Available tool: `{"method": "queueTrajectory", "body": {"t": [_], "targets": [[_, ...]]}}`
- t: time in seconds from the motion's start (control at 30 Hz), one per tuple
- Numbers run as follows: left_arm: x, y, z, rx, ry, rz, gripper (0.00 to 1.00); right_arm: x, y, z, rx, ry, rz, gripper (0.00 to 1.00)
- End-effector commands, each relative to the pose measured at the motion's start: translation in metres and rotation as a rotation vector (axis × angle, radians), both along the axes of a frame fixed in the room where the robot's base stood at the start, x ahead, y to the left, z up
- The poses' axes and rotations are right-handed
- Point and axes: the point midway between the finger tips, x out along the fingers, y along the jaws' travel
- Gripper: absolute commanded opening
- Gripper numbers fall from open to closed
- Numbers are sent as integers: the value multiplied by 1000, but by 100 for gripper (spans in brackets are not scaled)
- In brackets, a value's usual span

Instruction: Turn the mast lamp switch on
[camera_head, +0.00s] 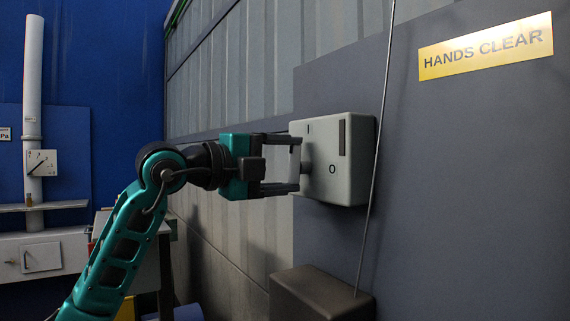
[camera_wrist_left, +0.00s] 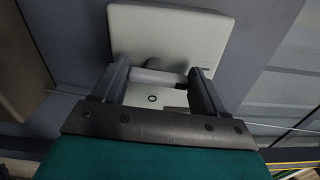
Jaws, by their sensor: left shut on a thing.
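The switch is a pale grey box (camera_head: 351,160) on the dark wall panel, with an "I" mark near its top, an "O" mark lower down and a dark slot at upper right. A light grey handle (camera_head: 296,162) stands out from its left part on a round stub. My left gripper (camera_head: 295,164) is shut on this handle, one finger above and one below. In the left wrist view the handle (camera_wrist_left: 157,77) spans between the fingers of my left gripper (camera_wrist_left: 160,76), in front of the box (camera_wrist_left: 168,32). My right gripper is not in view.
A thin metal rod (camera_head: 378,150) rises from a dark block (camera_head: 322,294) and passes close to the box's right edge. A yellow "HANDS CLEAR" sign (camera_head: 485,46) is on the panel.

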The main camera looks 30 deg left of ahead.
Motion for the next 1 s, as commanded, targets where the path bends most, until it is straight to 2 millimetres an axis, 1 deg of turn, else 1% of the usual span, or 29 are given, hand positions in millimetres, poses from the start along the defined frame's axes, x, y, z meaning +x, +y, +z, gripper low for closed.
{"method": "queueTrajectory", "body": {"t": [0.3, 0.77, 0.8, 1.0], "targets": [[0, 1, 0, -90, 37, 0, 42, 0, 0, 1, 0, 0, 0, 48], [0, 1, -1, -104, 43, 0, 42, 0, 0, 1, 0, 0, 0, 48], [0, 1, -1, -104, 43, 0, 73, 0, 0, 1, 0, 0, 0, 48], [0, 1, -1, -103, 42, 0, 92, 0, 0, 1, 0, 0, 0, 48]]}}
